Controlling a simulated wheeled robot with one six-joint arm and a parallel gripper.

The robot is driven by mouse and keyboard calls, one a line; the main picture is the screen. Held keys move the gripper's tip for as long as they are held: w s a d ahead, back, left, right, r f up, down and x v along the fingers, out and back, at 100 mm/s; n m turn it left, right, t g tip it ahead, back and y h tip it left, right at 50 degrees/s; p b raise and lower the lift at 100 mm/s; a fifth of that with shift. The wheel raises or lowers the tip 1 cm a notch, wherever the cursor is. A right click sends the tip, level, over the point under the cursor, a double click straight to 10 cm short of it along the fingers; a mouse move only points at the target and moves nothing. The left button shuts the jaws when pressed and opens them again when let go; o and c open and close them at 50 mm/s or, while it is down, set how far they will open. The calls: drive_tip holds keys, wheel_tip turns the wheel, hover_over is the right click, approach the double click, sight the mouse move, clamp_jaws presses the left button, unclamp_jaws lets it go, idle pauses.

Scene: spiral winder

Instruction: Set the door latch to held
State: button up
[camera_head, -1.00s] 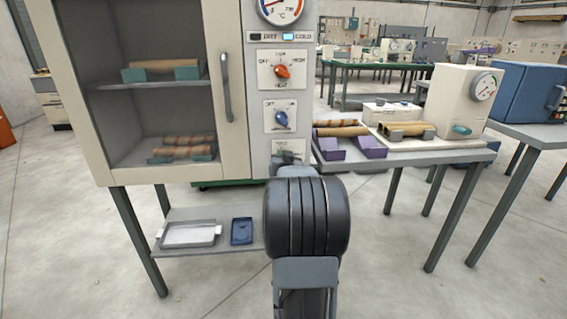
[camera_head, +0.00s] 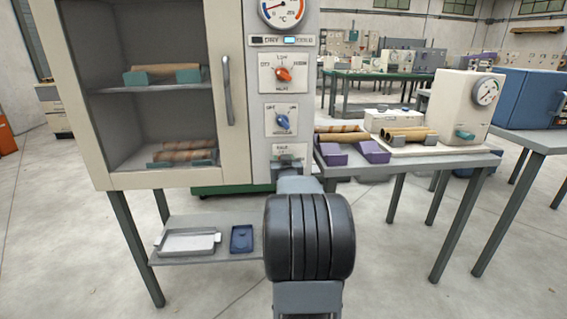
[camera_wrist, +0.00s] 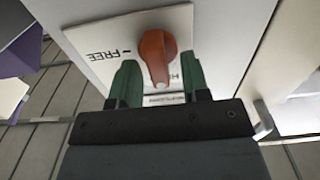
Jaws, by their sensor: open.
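The door latch is an orange-red lever (camera_wrist: 157,55) on a white plate (camera_wrist: 96,42) in the wrist view. The plate reads FREE at the left; a second word, starting with H, is partly hidden at the lever's right. The lever's narrower end points down in the picture, towards my gripper. My gripper (camera_wrist: 159,66) is open, with one green finger on each side of the lever; I cannot tell whether either touches it. In the head view the latch plate (camera_head: 289,150) sits low on the cabinet's control panel, and my arm hides its lower part.
The cabinet door (camera_head: 238,120) with its long handle (camera_head: 228,90) is left of the panel. An orange knob (camera_head: 284,73) and a blue knob (camera_head: 283,121) sit above the latch. A side table (camera_head: 470,162) stands right; a low shelf (camera_head: 200,256) holds trays.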

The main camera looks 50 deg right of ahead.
drive_tip(key=p+v, duration=0.1)
drive_tip(key=v, duration=1.2)
drive_tip(key=shift+s+a+p, duration=0.25)
drive_tip(key=shift+s+p, duration=0.05)
drive_tip(key=shift+p, duration=0.1)
